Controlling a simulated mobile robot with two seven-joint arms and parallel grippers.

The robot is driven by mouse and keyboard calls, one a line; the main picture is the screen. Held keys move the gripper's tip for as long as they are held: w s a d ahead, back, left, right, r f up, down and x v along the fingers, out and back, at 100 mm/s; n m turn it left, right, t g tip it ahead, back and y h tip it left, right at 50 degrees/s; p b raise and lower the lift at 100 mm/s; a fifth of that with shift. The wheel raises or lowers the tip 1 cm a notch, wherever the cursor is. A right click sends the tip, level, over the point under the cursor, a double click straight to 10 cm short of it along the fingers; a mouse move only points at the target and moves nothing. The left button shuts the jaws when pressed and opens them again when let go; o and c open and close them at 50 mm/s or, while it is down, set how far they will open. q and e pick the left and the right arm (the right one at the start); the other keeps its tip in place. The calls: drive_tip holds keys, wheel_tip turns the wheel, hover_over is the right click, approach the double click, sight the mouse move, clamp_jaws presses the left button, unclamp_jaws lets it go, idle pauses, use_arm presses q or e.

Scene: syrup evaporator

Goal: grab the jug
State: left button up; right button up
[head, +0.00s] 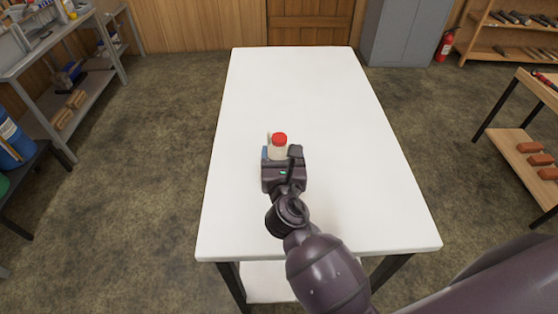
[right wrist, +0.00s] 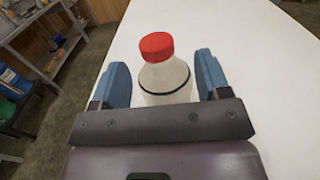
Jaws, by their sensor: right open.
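The jug (head: 278,151) is pale and translucent with a red cap, and stands upright on the white table. In the right wrist view the jug (right wrist: 165,78) shows its red cap, its shoulder and a dark ring around its body. My right gripper (head: 281,153) is open, with its blue-padded fingers on either side of the jug. In the right wrist view my right gripper (right wrist: 163,78) shows a gap between the jug and each finger. The jug's lower part is hidden behind the gripper's body. My left gripper is in neither view.
The white table (head: 300,85) is otherwise bare, with free room all around the jug. A metal shelf (head: 60,50) stands at the left. A wooden workbench (head: 540,85) with bricks on its lower shelf stands at the right. A grey cabinet (head: 405,30) stands at the back.

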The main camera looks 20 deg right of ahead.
sight(280, 145)
drive_tip(key=shift+x, duration=2.65)
drive_tip(key=shift+a, duration=0.15)
drive_tip(key=shift+c, duration=0.2)
drive_tip(key=c, duration=1.2)
